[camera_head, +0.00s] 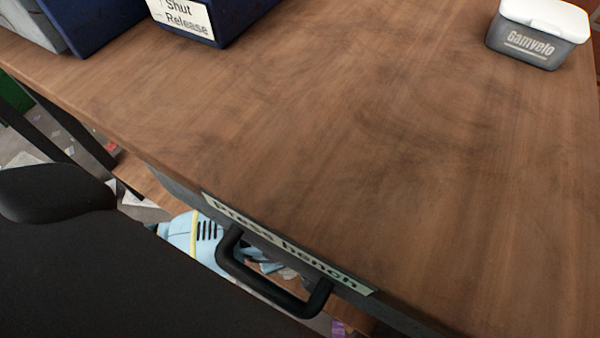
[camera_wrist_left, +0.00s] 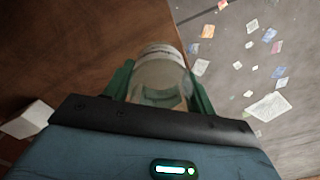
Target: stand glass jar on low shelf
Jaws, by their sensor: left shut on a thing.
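My left gripper (camera_wrist_left: 160,85) has its green fingers on both sides of the glass jar (camera_wrist_left: 160,72) in the left wrist view and is shut on it. The jar is clear, with a pale band at its far end; its near end is hidden by the gripper. A brown wooden surface (camera_wrist_left: 75,45) lies to the left of the jar; I cannot tell whether the jar touches it. In the head view, a strip of wood, seemingly the low shelf (camera_head: 143,183), shows below the bench top. The jar cannot be made out there. My right gripper is not in view.
The wooden press bench (camera_head: 330,130) has a wide clear top, with a black handle (camera_head: 270,290) on its front. A blue bin (camera_head: 215,22) stands at the back and a grey, white-lidded tub (camera_head: 537,38) at the back right. Paper scraps (camera_wrist_left: 268,107) litter the floor.

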